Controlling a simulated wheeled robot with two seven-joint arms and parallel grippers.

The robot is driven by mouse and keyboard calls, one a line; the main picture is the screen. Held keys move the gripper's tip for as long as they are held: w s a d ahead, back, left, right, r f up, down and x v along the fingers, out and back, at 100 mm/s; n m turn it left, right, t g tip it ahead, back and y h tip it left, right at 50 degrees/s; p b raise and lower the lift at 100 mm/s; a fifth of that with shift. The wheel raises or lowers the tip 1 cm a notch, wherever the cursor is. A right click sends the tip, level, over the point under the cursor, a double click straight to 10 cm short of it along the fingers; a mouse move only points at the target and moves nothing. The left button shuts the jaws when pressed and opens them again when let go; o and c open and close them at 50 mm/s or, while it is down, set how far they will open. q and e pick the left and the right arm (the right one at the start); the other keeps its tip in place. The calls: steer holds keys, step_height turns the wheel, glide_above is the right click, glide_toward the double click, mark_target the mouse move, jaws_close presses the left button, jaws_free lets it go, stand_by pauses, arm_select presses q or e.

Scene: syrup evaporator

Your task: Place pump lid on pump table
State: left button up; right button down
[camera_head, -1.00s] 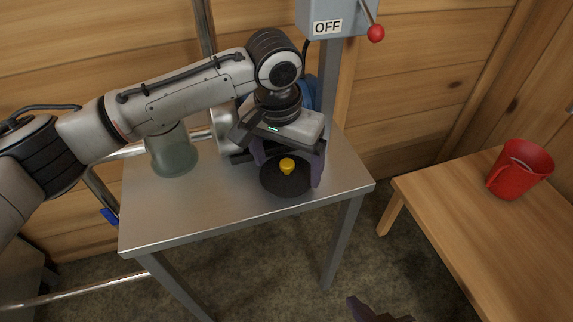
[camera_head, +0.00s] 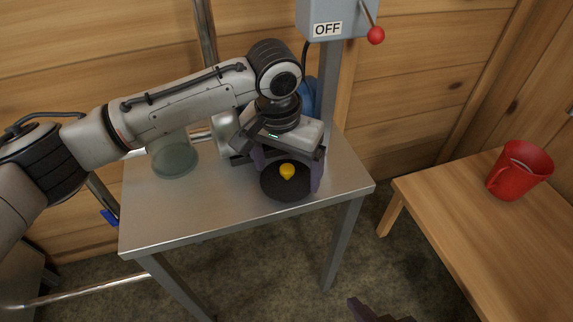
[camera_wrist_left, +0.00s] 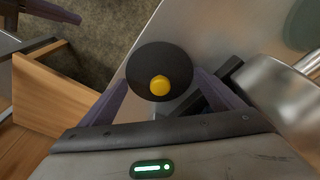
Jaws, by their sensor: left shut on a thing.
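The pump lid (camera_head: 285,186) is a black disc with a yellow knob at its centre. It is at the front right part of the metal pump table (camera_head: 200,215). My left gripper (camera_head: 288,176) is shut on the lid, with a finger at either side of it. In the left wrist view the lid (camera_wrist_left: 152,62) sits between the fingertips, its yellow knob facing the camera. I cannot tell whether the lid touches the tabletop. A dark fingertip of my right gripper (camera_head: 378,311) shows at the bottom edge; its opening is cut off.
A glass jar (camera_head: 174,158) stands at the table's back left. A metal pump body (camera_head: 228,132) is partly hidden behind my left gripper. A grey switch box marked OFF (camera_head: 330,14) is above. A red mug (camera_head: 520,170) stands on a wooden table at right. The pump table's front left is clear.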

mark_target(283, 184)
arm_select(q)
steer(key=o, duration=1)
steer(key=r, duration=0.3)
steer(key=s+r+p, duration=0.1)
steer(key=r, duration=0.2)
steer(key=r+p, duration=0.1)
steer(key=r, duration=0.3)
steer(key=shift+s+a+r, duration=0.1)
steer(key=shift+s+a, duration=0.1)
steer(key=shift+a, duration=0.15)
